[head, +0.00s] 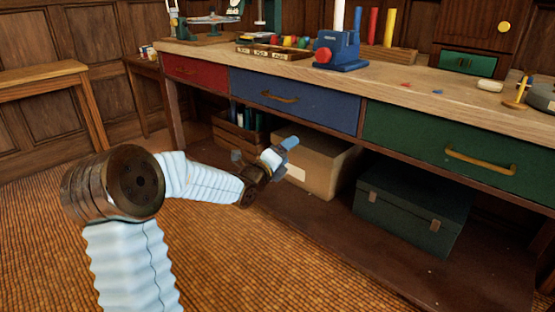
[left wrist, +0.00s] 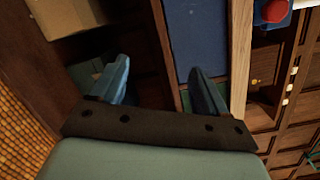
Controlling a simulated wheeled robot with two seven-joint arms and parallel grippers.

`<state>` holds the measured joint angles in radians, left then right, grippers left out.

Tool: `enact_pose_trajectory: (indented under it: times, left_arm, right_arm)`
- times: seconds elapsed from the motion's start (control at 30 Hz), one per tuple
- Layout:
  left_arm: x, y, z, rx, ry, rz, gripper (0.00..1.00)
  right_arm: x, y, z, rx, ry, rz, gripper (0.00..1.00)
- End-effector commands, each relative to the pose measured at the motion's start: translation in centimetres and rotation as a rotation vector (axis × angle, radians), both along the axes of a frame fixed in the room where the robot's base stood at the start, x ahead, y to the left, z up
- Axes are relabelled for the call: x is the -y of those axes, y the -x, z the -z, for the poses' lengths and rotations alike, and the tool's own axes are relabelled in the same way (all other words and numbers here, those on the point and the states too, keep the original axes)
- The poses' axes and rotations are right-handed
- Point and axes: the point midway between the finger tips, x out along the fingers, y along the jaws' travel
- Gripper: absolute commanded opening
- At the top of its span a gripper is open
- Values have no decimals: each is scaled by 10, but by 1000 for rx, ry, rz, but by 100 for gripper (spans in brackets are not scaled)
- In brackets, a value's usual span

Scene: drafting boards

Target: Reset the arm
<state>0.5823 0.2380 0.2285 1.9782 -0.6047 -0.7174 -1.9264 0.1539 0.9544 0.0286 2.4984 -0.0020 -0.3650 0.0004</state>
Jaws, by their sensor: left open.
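My left arm comes in from the lower left in the head view, with pale ribbed sleeves and a dark bronze joint. My left gripper (head: 283,150) is in front of the workbench, below the blue drawer (head: 295,97) and before the cardboard box (head: 318,165). In the left wrist view my left gripper (left wrist: 158,82) shows two blue fingers spread well apart with nothing between them. The blue drawer (left wrist: 195,35) appears beyond the fingers there. My right gripper is in neither view.
The workbench has a red drawer (head: 195,72) and a green drawer (head: 455,140), both shut. Its lower shelf holds a wooden crate (head: 235,140) and a green case (head: 408,213). A blue device (head: 337,50) stands on the wooden top. Woven floor (head: 240,260) lies open in front.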

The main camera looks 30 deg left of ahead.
Motion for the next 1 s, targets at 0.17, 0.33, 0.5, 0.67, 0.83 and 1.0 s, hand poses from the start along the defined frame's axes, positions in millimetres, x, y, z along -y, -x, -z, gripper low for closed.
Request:
enact_pose_trajectory:
  times: [0.17,0.33,0.5,0.67,0.83,1.0]
  left_arm:
    - [5,-1,12,-28,58,5,75]
    - [6,-1,13,-32,67,5,75]
    - [6,-1,13,-31,66,5,75]
    - [5,-1,13,-31,65,5,75]
    - [18,-3,37,-89,180,13,75]
    - [72,8,136,-350,651,-14,75]
  right_arm:
    - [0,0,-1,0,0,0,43]
    - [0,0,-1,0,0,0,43]
    - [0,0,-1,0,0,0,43]
    - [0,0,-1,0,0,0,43]
    - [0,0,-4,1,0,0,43]
    - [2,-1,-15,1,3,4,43]
